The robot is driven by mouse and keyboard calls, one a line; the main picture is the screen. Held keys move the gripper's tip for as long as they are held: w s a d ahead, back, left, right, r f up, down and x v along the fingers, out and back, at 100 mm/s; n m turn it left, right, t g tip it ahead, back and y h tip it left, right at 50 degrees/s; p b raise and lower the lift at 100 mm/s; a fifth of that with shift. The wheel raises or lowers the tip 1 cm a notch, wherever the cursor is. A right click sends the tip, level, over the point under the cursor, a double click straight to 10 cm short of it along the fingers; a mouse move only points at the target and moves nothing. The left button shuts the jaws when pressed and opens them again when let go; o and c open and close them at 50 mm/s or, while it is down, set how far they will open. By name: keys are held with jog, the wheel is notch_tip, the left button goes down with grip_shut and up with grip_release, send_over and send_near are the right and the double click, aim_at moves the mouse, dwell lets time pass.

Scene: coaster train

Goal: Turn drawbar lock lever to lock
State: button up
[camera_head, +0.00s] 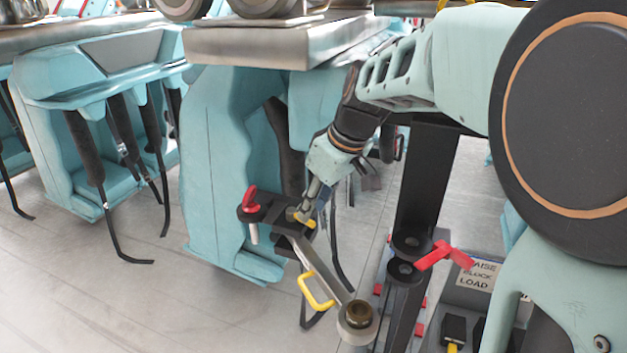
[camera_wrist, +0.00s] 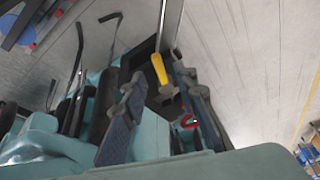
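The drawbar lock lever, a short yellow-ended lever (camera_head: 311,223), sits on the black hitch bracket (camera_head: 272,212) at the drawbar's inner end. It also shows as a yellow handle (camera_wrist: 159,69) in the wrist view. My gripper (camera_head: 302,212) is right at the lever, coming down from the upper right. In the wrist view, my gripper (camera_wrist: 158,80) has its two dark fingers apart, one on each side of the lever, with visible gaps. The grey drawbar (camera_head: 322,268) slopes down right to a ring eye (camera_head: 358,314) and carries a yellow grab handle (camera_head: 316,291). Lever contact is unclear.
A red ring pin (camera_head: 249,197) stands in the bracket, left of my gripper. Blue car bodies (camera_head: 215,170) stand close behind. A black post (camera_head: 428,185) with a red handle (camera_head: 445,255) stands to the right. Grey floor (camera_head: 120,290) is open at lower left.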

jog(key=shift+x, duration=1.5)
jog(key=shift+c, duration=0.3)
grip_shut()
